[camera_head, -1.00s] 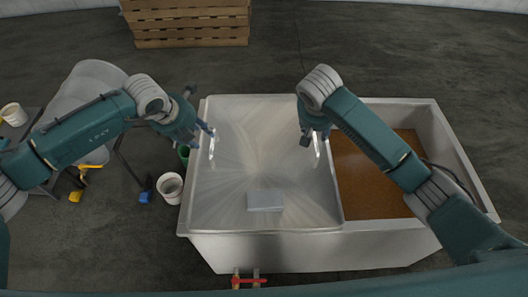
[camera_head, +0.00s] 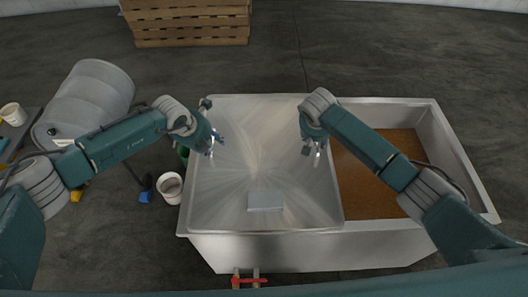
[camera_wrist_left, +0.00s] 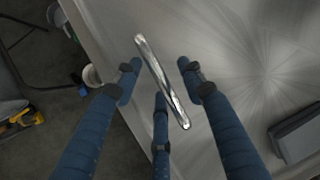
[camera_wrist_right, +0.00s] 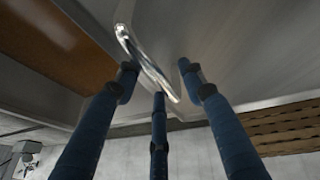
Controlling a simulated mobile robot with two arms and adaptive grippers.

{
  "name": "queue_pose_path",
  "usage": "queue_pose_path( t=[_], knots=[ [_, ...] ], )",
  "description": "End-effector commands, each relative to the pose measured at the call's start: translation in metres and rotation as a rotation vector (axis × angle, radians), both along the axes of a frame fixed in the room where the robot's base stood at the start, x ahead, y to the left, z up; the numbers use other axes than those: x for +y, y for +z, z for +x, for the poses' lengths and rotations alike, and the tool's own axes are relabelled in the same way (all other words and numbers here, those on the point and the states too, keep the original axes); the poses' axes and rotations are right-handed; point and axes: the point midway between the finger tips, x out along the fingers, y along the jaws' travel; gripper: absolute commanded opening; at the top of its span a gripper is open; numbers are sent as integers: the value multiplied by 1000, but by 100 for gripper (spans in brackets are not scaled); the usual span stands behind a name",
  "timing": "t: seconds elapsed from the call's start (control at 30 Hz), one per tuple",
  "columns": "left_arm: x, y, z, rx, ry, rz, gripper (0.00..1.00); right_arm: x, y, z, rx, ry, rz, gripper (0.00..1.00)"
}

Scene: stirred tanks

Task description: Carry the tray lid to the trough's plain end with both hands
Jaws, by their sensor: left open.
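The tray lid (camera_head: 255,190) is a shiny metal sheet covering the left part of the trough (camera_head: 300,247), with a small grey block (camera_head: 265,201) on it. My left gripper (camera_head: 217,143) is open over the lid's left side. In the left wrist view a bar handle (camera_wrist_left: 162,82) lies between its open fingers (camera_wrist_left: 160,92). My right gripper (camera_head: 312,145) is above the lid's right side. In the right wrist view its fingers (camera_wrist_right: 158,90) are spread around another bar handle (camera_wrist_right: 148,65). Neither gripper visibly grips its handle.
The trough's right part holds brown material (camera_head: 375,170). A grey barrel (camera_head: 92,98) lies to the left, with a white bucket (camera_head: 170,186) beside the trough. A wooden crate (camera_head: 190,22) stands at the back. A red-handled valve (camera_head: 248,281) sticks out at the front.

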Motion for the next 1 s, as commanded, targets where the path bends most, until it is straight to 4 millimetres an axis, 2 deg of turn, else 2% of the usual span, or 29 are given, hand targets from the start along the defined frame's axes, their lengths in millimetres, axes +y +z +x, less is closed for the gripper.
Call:
queue_pose_path(
  t=[0.03,0.23,0.77,1.0],
  knots=[
    [0,0,0,0,0,0,40,0,0,0,0,0,0,40],
    [0,0,0,0,0,1,0,0,0,0,0,0,0,0],
    [0,5,2,-4,0,-1,0,0,5,1,-4,1,0,0],
    [0,21,2,-4,0,-1,0,0,20,1,-4,1,0,0]
  ],
)
